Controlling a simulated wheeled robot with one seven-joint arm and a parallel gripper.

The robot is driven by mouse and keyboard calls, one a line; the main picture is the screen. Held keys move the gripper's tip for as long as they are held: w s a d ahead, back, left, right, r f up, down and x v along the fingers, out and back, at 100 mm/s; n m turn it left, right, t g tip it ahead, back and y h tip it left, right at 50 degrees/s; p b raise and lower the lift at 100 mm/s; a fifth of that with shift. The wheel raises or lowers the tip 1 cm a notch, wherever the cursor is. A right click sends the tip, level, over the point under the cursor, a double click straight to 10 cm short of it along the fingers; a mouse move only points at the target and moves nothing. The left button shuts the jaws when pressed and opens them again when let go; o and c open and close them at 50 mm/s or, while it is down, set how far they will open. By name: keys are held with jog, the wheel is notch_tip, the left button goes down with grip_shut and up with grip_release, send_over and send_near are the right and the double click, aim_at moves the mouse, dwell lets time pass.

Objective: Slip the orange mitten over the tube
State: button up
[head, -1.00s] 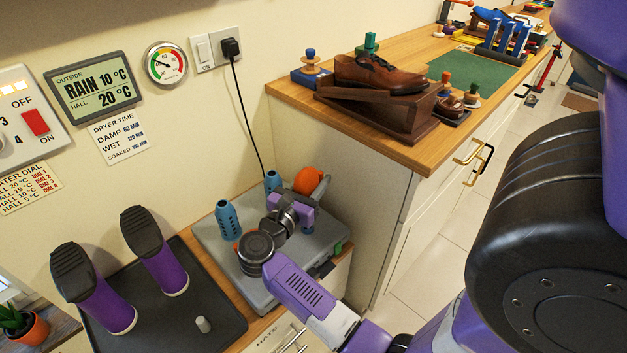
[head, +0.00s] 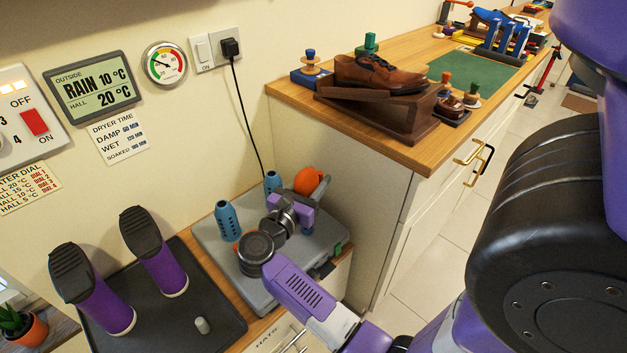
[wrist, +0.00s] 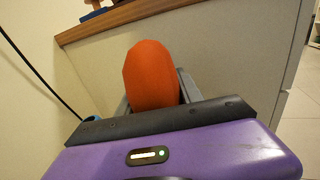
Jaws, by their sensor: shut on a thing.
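The orange mitten (head: 308,181) is in my gripper, at the back right of the grey dryer base (head: 262,296) in the head view. In the wrist view the mitten (wrist: 151,76) stands up between the grey fingers of my gripper (wrist: 152,98), which is shut on it. Two blue tubes with dark slots stand on the base: one at the front left (head: 228,221) and one at the back (head: 272,182). The mitten is to the right of the back tube and apart from it in the head view. The mitten's lower end is hidden by my gripper.
A black tray (head: 205,290) with two purple boots (head: 106,304) lies left of the base. The wall stands behind, with a black cord (head: 255,120) hanging down. A wooden-topped cabinet (head: 325,150) rises close on the right of the mitten.

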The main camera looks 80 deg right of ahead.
jog(key=shift+f+b, duration=0.4)
jog(key=shift+f, duration=0.05)
